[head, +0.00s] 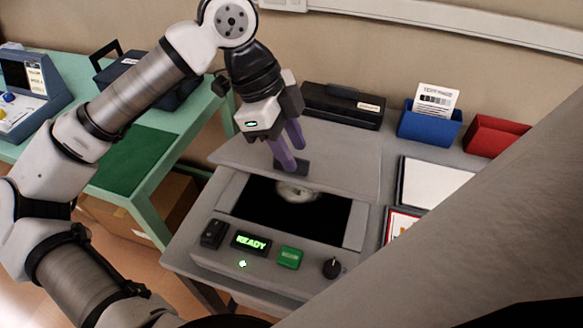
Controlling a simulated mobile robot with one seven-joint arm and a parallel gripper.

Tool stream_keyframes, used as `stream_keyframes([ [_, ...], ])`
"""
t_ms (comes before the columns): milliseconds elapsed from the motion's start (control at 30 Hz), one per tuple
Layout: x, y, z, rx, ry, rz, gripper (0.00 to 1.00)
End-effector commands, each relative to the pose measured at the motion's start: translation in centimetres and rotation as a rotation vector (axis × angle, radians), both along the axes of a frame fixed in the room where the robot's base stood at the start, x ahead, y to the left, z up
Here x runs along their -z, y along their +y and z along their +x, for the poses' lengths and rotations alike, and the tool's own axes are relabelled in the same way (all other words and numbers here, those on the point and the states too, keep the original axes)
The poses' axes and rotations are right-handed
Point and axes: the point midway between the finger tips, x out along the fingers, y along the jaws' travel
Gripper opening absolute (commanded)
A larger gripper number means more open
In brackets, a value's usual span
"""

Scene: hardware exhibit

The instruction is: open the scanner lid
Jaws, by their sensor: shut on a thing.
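The scanner (210,258) stands on a grey table, with a dark glass bed (310,217) in its top. Its grey lid (345,165) is partly raised over the back of the bed, and the front part of the bed shows below the lid's front edge. A dark handle (291,168) sits at the lid's front edge. My gripper (289,157) comes down from above with its purple fingers shut on this handle. A round pale patch (297,192) shows on the glass under the handle; I cannot tell what it is.
The scanner's front panel has a green "READY" display (251,242), a green button (289,257) and a black knob (332,268). Behind the lid are a black box (343,105), a blue holder (430,124) and a red holder (494,137). A white pad (432,184) lies at right.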

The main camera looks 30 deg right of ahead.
Motion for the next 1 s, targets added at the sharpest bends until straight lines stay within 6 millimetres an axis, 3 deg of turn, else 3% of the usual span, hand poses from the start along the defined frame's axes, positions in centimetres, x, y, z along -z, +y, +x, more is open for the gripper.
stream_keyframes([
  [100,1.5,0.7,0.0,-0.002,-0.001,-0.004,0.31],
  [367,2.4,1.4,0.0,0.0,-0.002,-0.001,0.31],
  [867,2.3,1.4,-0.1,0.001,-0.002,0.001,0.31],
  [1000,0.5,0.6,-1.3,0.085,0.018,-0.149,0.31],
])
